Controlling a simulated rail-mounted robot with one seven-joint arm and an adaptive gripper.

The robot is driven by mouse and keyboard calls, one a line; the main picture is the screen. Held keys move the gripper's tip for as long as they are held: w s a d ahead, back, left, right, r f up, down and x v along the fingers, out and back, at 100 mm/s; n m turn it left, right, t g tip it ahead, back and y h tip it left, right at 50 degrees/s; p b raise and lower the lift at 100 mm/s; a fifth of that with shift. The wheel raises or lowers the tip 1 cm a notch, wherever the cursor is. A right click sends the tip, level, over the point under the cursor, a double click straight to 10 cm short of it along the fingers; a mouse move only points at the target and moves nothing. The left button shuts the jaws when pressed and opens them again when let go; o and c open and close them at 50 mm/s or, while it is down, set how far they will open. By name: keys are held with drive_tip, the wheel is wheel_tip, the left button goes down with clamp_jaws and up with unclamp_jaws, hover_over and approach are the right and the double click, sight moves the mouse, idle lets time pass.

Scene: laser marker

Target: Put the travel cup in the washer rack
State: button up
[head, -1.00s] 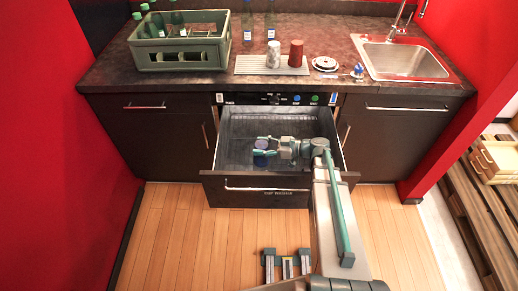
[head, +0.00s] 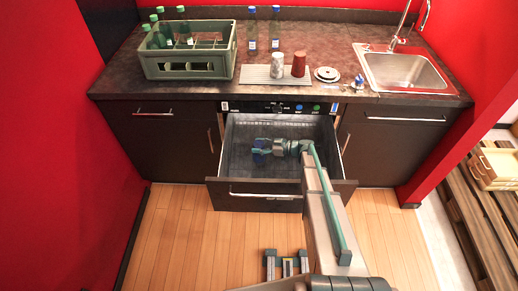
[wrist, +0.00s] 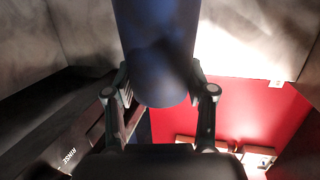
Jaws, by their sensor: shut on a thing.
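The travel cup is a dark blue cylinder (wrist: 158,50). In the wrist view it stands between the two fingers, which press on its sides near its end. In the head view a small blue part of it (head: 259,157) shows at my gripper (head: 260,149), mostly hidden by the fingers. My gripper is shut on the cup and reaches over the open washer drawer (head: 281,194), within its outline. The grey rack inside the drawer (head: 240,165) shows around the gripper. I cannot tell whether the cup touches the rack floor.
The counter above holds a green crate with bottles (head: 188,66), a grey mat (head: 256,74) with a speckled cup (head: 278,65) and a red cup (head: 298,64), and a sink (head: 405,70). The drawer walls surround my gripper. The rack looks otherwise empty.

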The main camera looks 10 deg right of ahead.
sight(257, 158)
drive_tip(key=shift+f+p, duration=0.75)
drive_tip(key=shift+f, duration=0.65)
drive_tip(key=shift+f, duration=0.15)
drive_tip(key=o, duration=1.3)
drive_tip(key=shift+c, duration=0.2)
drive_tip(key=shift+r, duration=0.2)
